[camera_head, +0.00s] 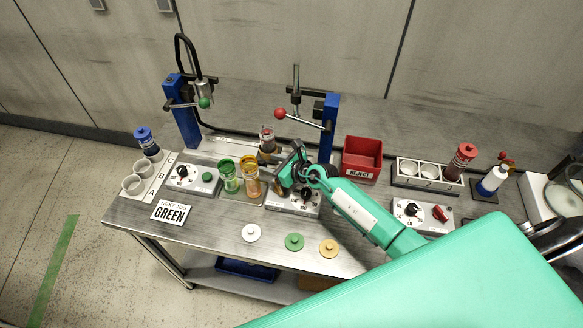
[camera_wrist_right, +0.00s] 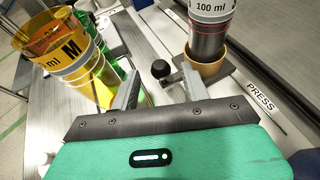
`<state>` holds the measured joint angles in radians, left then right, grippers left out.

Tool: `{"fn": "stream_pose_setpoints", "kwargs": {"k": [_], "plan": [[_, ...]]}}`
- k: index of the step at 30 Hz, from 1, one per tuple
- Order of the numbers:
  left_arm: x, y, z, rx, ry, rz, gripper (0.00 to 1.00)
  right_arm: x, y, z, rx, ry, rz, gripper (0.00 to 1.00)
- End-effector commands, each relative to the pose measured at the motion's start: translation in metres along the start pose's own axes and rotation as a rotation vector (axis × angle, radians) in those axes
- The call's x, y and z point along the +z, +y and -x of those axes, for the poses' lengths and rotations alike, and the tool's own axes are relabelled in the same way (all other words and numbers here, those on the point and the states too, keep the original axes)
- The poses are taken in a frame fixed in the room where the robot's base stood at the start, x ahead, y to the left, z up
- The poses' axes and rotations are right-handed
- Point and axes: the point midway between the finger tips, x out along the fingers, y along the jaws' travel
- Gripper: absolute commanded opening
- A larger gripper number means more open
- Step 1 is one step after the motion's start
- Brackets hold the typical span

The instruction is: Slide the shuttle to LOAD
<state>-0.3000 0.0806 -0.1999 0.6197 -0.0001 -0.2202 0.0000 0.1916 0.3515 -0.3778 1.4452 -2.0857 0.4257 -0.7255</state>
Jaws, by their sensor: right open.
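The shuttle (camera_head: 267,154) sits on the steel rail between two blue posts and carries a clear cylinder with dark red contents (camera_head: 267,136). In the right wrist view the cylinder reads 100 ml (camera_wrist_right: 208,36) and stands in a tan ring on the shuttle's dark plate (camera_wrist_right: 226,76). A black ball knob (camera_wrist_right: 161,69) sticks out from the shuttle. My right gripper (camera_head: 290,163) is open; in the wrist view its fingertips (camera_wrist_right: 161,82) are on either side of the knob, with gaps visible. A PRESS label (camera_wrist_right: 261,97) lies beside the rail. I cannot read a LOAD label. My left gripper is not in view.
Green and amber cups (camera_head: 240,177) stand close left of my right gripper. A red-knobbed press handle (camera_head: 281,113) hangs above the rail's right end. Grey control boxes (camera_head: 192,179) and a red REJECT bin (camera_head: 362,158) flank the area. Coloured discs (camera_head: 294,242) lie in front.

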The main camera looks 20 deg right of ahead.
Motion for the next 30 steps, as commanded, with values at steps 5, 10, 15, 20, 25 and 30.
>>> {"fn": "stream_pose_setpoints", "kwargs": {"k": [5, 10, 15, 20, 25, 30], "plan": [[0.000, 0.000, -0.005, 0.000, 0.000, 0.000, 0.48, -0.003, 0.000, 0.037, 0.000, 0.001, 0.002, 0.47], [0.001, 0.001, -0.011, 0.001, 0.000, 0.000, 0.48, -0.004, 0.000, 0.070, 0.000, 0.002, 0.001, 0.47], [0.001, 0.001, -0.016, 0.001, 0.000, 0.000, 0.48, -0.002, 0.000, 0.094, -0.001, 0.000, 0.001, 0.47], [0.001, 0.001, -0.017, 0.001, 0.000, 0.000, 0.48, -0.001, 0.000, 0.106, 0.000, 0.001, 0.000, 0.47], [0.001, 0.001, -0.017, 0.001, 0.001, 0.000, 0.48, 0.000, 0.000, 0.109, 0.000, 0.000, 0.000, 0.47], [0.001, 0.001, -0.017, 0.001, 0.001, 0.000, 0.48, 0.000, 0.000, 0.108, 0.000, 0.000, 0.000, 0.48]]}}
